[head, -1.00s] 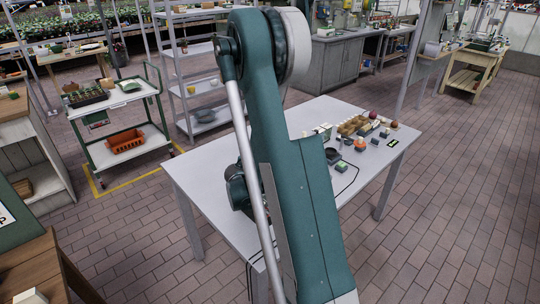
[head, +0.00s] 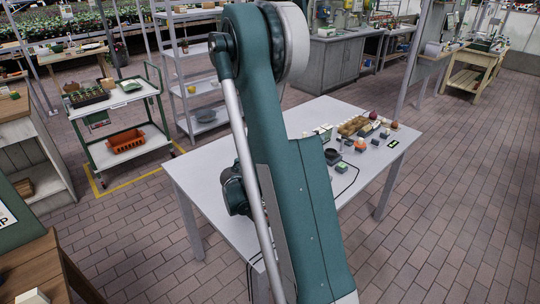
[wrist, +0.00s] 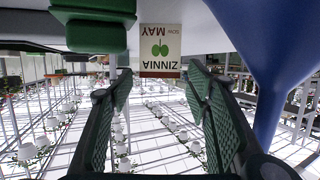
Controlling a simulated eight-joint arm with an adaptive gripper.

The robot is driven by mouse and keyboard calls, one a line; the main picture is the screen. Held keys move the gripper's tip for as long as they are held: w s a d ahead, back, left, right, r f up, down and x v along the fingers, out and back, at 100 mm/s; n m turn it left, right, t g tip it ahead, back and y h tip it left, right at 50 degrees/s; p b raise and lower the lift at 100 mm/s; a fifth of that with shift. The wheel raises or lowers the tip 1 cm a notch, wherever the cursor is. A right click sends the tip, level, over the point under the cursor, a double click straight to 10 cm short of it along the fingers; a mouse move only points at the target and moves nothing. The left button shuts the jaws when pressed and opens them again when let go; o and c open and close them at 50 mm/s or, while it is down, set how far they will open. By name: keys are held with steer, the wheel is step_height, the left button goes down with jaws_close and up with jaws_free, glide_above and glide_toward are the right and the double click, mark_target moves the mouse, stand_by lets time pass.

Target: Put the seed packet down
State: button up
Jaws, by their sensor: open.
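The seed packet (wrist: 160,50) is a pale card with "ZINNIA" and "SOW MAY" in dark print and a green leaf mark. In the wrist view it appears upside down at the top middle, against a white surface. My gripper (wrist: 160,74) is open, with one dark green ribbed finger on each side below the packet. The packet lies beyond or level with the fingertips, and a gap shows between it and each finger. In the head view my arm hides the gripper, and I cannot pick out the packet for certain.
The white table (head: 205,185) holds several small items at its back right, with a dark cable near them. In the wrist view a green block (wrist: 97,35) is left of the packet and a large blue shape (wrist: 270,65) right. A cart (head: 110,110) stands at left.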

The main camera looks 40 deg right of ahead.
step_height(320, 180, up, 7)
steer(key=p, duration=0.1)
steer(key=shift+p, duration=0.4)
stand_by(0.6)
steer(key=s+a+r+n+t+y, duration=0.1)
steer(key=s+a+r+n+y, duration=0.3)
steer(key=a, duration=0.7)
steer(key=s+a+r+n+y, duration=0.2)
steer(key=s+a+r, duration=0.4)
steer(key=a, duration=0.5)
steer(key=s+a+n+y, duration=0.7)
steer(key=s+a, duration=1.3)
steer(key=a, duration=0.4)
steer(key=shift+a+r+n+t+y, duration=0.15)
steer(key=shift+r+n+t+y, duration=0.15)
steer(key=shift+r+t, duration=0.1)
